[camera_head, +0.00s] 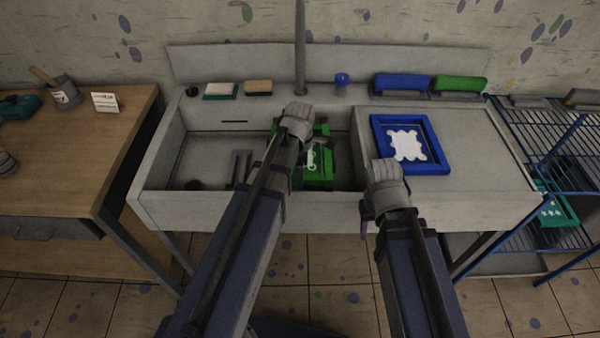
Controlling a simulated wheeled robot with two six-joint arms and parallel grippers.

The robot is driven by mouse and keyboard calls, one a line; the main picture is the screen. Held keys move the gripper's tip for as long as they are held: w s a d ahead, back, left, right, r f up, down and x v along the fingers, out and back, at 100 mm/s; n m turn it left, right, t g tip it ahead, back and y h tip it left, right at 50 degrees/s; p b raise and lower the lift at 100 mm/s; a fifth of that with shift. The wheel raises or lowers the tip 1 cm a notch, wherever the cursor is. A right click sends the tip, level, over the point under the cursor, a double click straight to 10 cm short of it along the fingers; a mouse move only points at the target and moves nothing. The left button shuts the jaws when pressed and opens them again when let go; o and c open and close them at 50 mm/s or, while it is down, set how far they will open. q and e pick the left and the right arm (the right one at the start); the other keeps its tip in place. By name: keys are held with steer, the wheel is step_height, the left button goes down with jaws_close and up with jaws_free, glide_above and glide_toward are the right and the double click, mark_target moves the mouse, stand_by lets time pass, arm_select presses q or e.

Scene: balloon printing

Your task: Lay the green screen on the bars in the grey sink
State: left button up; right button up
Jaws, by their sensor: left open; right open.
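The green screen (319,178) is in the right part of the grey sink (190,139), with a white print on it. My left gripper (300,130) is open over the sink; its wrist and arm cover the screen's left part and its fingers are mostly hidden. I cannot tell whether it touches the screen. Dark upright bars (241,167) show in the sink, left of my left arm. Whether the screen rests on bars is hidden. My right gripper (378,195) is open and empty at the sink's front edge, right of the screen.
A blue screen (433,131) with a white shape lies on the flat top right of the sink. Blue (401,84) and green (459,84) rolls, a sponge (258,87) and a faucet post (300,40) line the back ledge. A wooden table (70,150) stands left, a blue rack (560,150) right.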

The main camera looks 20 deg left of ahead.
arm_select(q)
step_height(320, 180, up, 8)
steer(key=p, duration=0.7)
steer(key=shift+f, duration=0.2)
steer(key=shift+f, duration=0.1)
steer(key=shift+s+d+m, duration=0.35)
steer(key=shift+m, duration=0.15)
steer(key=s+d+m, duration=0.2)
steer(key=m, duration=0.1)
steer(key=s+d+m, duration=0.2)
steer(key=m, duration=0.2)
steer(key=s+d+m, duration=0.1)
steer(key=d+m, duration=0.1)
steer(key=m, duration=0.1)
steer(key=shift+s+m+y, duration=0.3)
steer(key=shift+s, duration=0.1)
steer(key=s+d+m, duration=0.4)
steer(key=s+m, duration=0.3)
steer(key=m, duration=0.6)
steer(key=shift+d+y, duration=0.3)
steer(key=shift+d, duration=0.05)
